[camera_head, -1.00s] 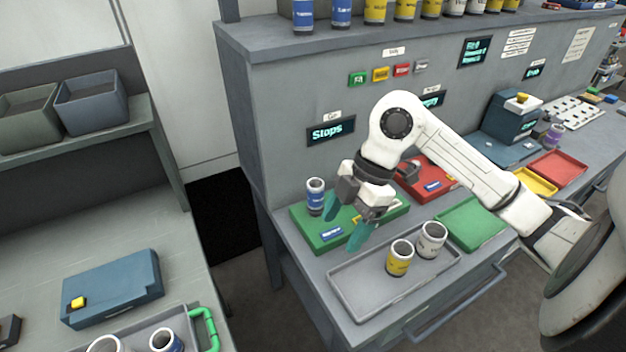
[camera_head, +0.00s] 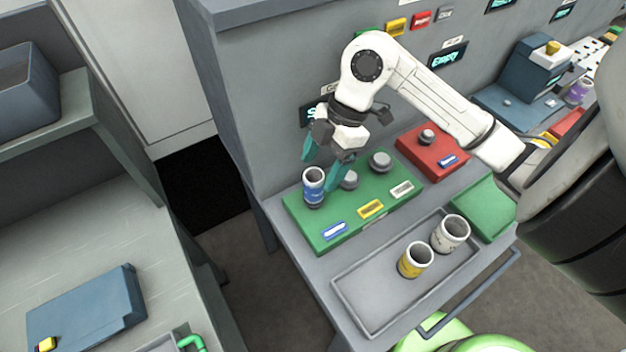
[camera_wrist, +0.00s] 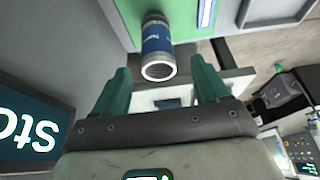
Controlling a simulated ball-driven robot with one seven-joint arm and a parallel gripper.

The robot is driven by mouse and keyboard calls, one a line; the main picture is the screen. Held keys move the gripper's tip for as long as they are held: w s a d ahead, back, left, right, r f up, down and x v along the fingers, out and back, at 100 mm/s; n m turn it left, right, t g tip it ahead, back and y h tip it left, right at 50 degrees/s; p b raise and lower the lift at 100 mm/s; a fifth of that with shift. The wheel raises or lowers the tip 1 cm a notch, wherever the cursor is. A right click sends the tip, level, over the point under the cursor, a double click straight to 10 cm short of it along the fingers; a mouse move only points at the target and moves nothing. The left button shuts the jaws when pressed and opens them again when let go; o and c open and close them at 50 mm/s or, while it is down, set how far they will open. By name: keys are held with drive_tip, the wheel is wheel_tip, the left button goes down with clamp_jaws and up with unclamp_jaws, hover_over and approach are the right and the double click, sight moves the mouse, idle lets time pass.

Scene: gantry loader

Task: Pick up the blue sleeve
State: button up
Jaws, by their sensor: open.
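The blue sleeve (camera_head: 314,188) stands upright at the left end of a green board (camera_head: 330,237) on the bench. It is a blue and white hollow cylinder with an open top. In the wrist view the blue sleeve (camera_wrist: 157,48) shows ahead of the fingers, its open end towards me. My gripper (camera_head: 325,172) is open, with teal fingers, just above and behind the sleeve. In the wrist view my gripper (camera_wrist: 158,85) has its fingers apart with nothing between them; the sleeve's rim lies just beyond the fingertips.
The green board also bears grey knobs (camera_head: 380,161) and blue, yellow and white labels. A grey tray (camera_head: 362,314) in front holds a yellow sleeve (camera_head: 415,260) and a white sleeve (camera_head: 450,234). A red board (camera_head: 432,152) lies to the right. A wall panel rises behind.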

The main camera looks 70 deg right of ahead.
sight(307, 196)
drive_tip(key=shift+p+x, duration=0.75)
drive_tip(key=shift+x, duration=2.7)
drive_tip(key=shift+w+d, duration=0.1)
drive_tip(key=shift+c, duration=0.2)
clamp_jaws()
drive_tip(key=shift+r, duration=0.1)
